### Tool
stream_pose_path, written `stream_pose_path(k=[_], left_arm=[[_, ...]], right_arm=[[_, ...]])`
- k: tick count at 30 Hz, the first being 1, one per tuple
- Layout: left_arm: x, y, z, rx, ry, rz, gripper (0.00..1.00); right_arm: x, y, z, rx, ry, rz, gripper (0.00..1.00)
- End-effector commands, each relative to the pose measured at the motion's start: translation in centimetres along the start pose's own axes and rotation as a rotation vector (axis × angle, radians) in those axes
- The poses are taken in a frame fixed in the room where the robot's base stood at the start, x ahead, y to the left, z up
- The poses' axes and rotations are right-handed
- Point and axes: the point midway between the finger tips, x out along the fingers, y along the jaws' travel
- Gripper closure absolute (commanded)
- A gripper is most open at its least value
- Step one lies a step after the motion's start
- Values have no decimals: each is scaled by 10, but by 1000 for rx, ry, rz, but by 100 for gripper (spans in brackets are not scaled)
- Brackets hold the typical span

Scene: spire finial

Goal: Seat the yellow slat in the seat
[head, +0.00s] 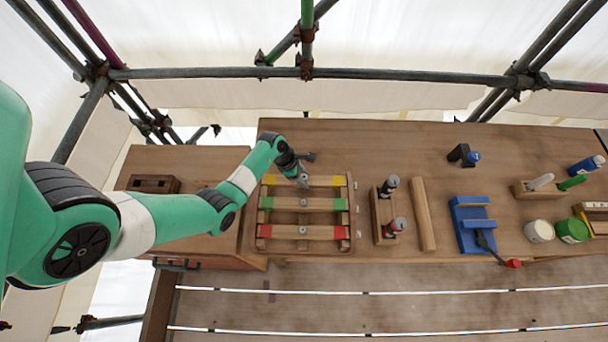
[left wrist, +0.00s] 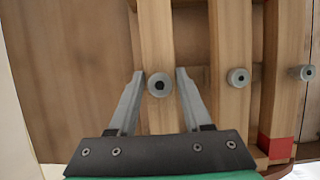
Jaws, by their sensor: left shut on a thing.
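The yellow slat (head: 325,181) is a wooden bar with yellow ends. It lies across the far side of a wooden rack (head: 352,212), above a green-ended slat (head: 280,203) and a red-ended slat (head: 282,232). My left gripper (head: 303,179) is over the middle of the yellow slat. Which part is the seat, I cannot tell. My right gripper is not in view.
Right of the rack stand a wooden block with two grey-topped pieces (head: 383,222), a bare wooden bar (head: 423,214) and a blue holder (head: 470,237). Tins (head: 539,231) stand farther right. The tabletop (head: 415,150) behind the bar is clear.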

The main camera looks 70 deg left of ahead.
Motion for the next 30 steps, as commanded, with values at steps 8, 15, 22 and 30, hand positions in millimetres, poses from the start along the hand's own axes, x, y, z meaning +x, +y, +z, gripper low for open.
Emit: stream_pose_path(k=[8,15,22,30], left_arm=[[6,0,-2,1,-1,1,100],[9,0,-4,1,0,1,34],[9,0,-4,1,0,0,21],[-5,0,-1,0,-1,2,21]], right_arm=[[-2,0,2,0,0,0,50],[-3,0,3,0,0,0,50],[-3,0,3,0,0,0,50],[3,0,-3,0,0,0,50]])
